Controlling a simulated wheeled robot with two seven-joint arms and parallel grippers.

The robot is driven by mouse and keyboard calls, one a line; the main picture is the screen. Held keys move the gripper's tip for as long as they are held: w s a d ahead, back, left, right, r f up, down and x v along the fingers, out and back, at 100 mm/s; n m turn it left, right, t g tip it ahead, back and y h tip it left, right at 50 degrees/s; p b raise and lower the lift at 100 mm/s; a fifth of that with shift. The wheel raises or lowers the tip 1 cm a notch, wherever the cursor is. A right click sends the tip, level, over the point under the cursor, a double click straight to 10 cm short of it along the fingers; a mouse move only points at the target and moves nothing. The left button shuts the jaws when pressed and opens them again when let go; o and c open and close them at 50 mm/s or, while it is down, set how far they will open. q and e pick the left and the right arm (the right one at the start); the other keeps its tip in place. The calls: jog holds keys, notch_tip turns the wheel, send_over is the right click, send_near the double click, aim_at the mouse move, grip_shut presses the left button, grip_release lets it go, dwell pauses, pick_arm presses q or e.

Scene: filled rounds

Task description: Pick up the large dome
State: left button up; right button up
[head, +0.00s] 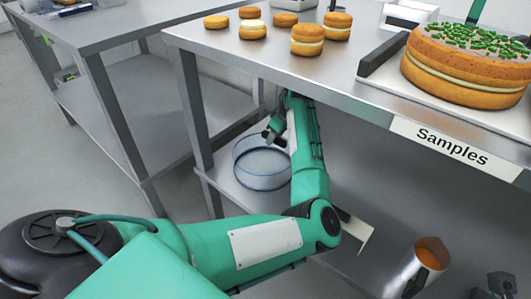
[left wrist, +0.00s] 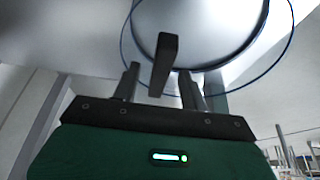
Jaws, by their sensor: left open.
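The large dome (head: 262,168) is a clear, round cover with a bluish rim on the lower shelf under the Samples table. My left arm reaches down in front of the table, and my left gripper (head: 274,130) is at the dome's upper right edge, under the tabletop. In the left wrist view the dome (left wrist: 284,45) fills the upper right as a clear ring, beyond the dark fingers of the gripper (left wrist: 158,72). Whether the fingers touch the dome I cannot tell.
The Samples table (head: 210,42) carries several small filled rounds (head: 307,40) and a large green-topped round (head: 465,70) on a white board. The lower shelf (head: 222,180) bears the dome. Another table (head: 90,35) stands left. A metal cylinder (head: 425,262) is lower right.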

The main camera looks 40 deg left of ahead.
pick_arm(q)
jog(key=shift+c, duration=0.2)
grip_shut()
dwell(0.5)
